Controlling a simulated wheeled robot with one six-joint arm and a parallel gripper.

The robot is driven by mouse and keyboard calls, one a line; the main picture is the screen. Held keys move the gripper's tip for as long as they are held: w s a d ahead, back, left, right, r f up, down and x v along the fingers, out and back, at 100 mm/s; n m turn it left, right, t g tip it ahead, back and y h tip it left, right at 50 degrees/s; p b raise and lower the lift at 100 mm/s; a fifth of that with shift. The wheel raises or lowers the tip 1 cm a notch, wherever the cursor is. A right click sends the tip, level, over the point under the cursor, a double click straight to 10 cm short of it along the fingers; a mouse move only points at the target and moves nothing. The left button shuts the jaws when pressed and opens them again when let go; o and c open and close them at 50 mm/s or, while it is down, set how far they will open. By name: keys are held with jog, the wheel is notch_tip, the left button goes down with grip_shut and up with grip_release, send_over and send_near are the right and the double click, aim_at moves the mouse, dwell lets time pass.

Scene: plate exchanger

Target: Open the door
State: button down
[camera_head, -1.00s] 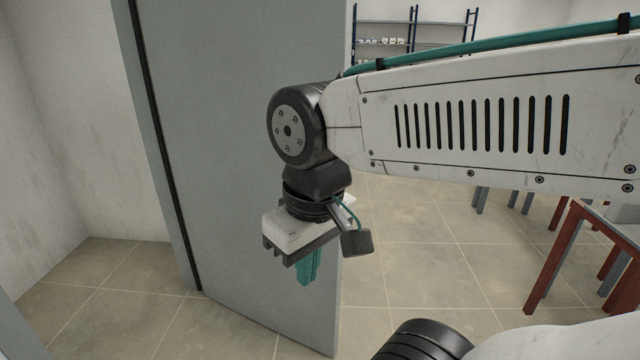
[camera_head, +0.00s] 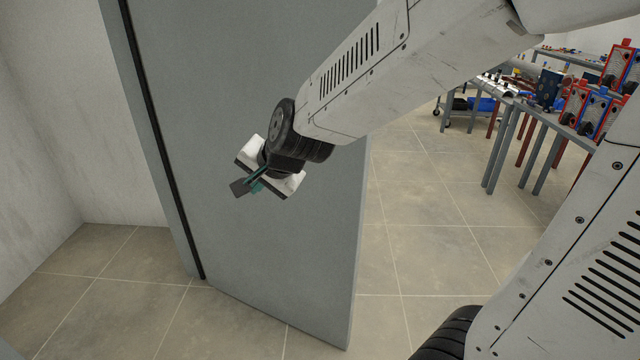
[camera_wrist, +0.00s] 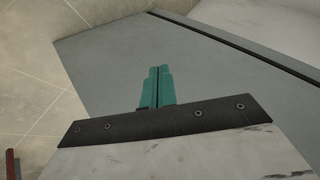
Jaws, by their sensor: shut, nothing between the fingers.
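The grey door (camera_head: 280,240) stands ajar in the head view, with its hinge-side black strip at the left and its free edge at the right. An opening shows to the right of that edge. In the wrist view the door (camera_wrist: 105,65) fills the middle as a grey slab. My gripper (camera_head: 257,187) is in front of the door face in the head view, its teal fingers mostly hidden behind the wrist parts. In the wrist view its teal fingers (camera_wrist: 157,88) are together and empty. I cannot tell whether they touch the door. No handle shows.
Beyond the door is a room with a tiled floor (camera_head: 420,200). Workbenches (camera_head: 520,115) with red and blue equipment (camera_head: 590,105) stand at the right. A white wall (camera_head: 70,130) is at the left. The floor right of the door is clear.

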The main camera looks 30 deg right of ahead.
jog(key=w+d+f+m+t+h, duration=0.1)
jog(key=w+f+m+t+h, duration=0.1)
jog(key=w+f+m, duration=0.35)
jog(key=m+h, duration=1.4)
jog(key=h, duration=0.1)
send_near(324, 178)
jog(key=shift+g, duration=0.4)
jog(key=x, duration=0.7)
jog(key=shift+w+a+r, duration=0.1)
jog(key=shift+w+a, duration=0.1)
